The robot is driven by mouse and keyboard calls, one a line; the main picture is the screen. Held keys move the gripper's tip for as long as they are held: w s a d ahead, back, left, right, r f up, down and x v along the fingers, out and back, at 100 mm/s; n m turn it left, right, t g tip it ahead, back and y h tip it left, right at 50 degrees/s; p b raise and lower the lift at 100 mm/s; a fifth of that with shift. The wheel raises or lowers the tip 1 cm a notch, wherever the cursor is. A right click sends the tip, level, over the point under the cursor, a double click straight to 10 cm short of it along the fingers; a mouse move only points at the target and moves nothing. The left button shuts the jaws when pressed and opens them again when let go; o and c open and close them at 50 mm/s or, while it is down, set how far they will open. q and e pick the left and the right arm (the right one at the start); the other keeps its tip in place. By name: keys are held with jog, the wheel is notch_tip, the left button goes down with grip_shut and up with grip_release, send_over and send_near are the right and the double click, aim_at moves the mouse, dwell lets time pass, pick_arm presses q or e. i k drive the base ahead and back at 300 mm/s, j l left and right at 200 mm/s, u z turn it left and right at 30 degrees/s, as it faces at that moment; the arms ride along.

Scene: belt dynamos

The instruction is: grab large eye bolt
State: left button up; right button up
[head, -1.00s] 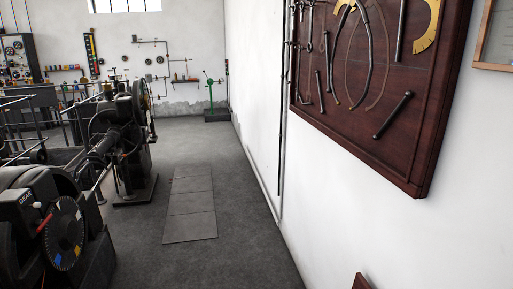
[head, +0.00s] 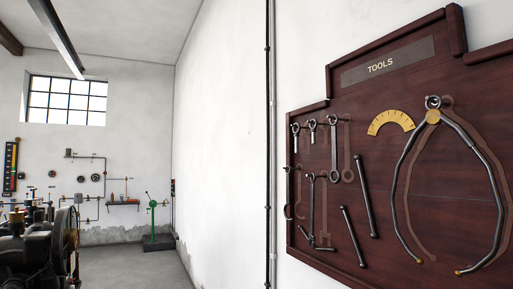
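The longest one (head: 334,150) is at the right of the row. The two shorter ones, a left one (head: 296,136) and a middle one (head: 312,131), hang beside it. Neither of my grippers is in view.
The board also holds a large caliper (head: 497,190), a yellow protractor (head: 390,122) and several rods and tools. A vertical pipe (head: 269,150) runs up the white wall left of it. Dark machinery (head: 40,250) stands at lower left; a strip of floor (head: 150,268) beside it is clear.

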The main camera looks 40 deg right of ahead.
aim_at(296, 136)
jog(key=i+j+z, duration=0.1)
jog(key=i+z, duration=0.25)
jog(key=i, duration=0.15)
jog(key=i+j+z, duration=0.2)
jog(key=i+z, duration=0.15)
jog(key=i+j+z, duration=0.35)
jog(key=i, duration=0.2)
